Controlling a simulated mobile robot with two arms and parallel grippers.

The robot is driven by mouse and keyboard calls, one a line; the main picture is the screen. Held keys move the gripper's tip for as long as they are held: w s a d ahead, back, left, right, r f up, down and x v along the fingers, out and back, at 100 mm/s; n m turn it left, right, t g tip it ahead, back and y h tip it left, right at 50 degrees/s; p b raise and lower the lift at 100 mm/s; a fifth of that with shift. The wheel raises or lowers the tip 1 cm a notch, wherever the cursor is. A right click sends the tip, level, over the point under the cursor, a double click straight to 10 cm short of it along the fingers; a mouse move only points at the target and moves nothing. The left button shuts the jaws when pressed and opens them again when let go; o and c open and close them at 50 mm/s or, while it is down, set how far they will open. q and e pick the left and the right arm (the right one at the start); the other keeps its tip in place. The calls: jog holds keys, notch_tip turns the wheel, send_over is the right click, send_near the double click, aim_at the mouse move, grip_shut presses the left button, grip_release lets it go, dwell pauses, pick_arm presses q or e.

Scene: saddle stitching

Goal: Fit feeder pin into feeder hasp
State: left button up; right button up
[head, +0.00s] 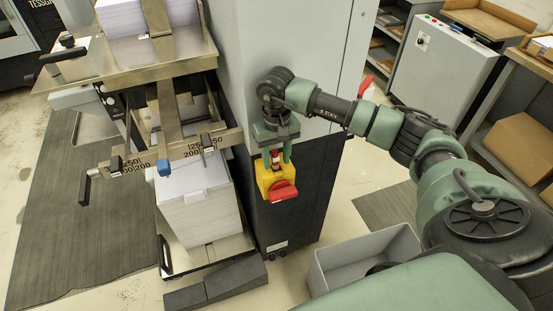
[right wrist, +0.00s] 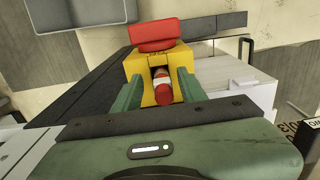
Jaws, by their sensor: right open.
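The feeder hasp is a yellow block (head: 265,178) with a red handle (head: 283,191), mounted on the dark lower face of the grey machine column. In the right wrist view the yellow block (right wrist: 134,65) and the red handle (right wrist: 152,35) are straight ahead. The feeder pin (right wrist: 162,96), red with a white band, stands at the block, its far end at the block's opening. How deep it sits is hidden. My right gripper (right wrist: 159,84) is open, with one green finger on each side of the pin. In the head view the gripper (head: 276,152) is just above the block. My left gripper is not in view.
A tall paper stack (head: 198,216) stands left of the column, under metal rails (head: 180,152). A grey bin (head: 322,283) sits on the floor at lower right. A grey cabinet (head: 437,75) and shelves stand at the right. A dark ramp (head: 234,279) lies on the floor.

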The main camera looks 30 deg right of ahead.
notch_tip(320, 180, up, 10)
jog(key=shift+f+b, duration=0.1)
jog(key=shift+b, duration=1.05)
jog(key=shift+r, duration=0.7)
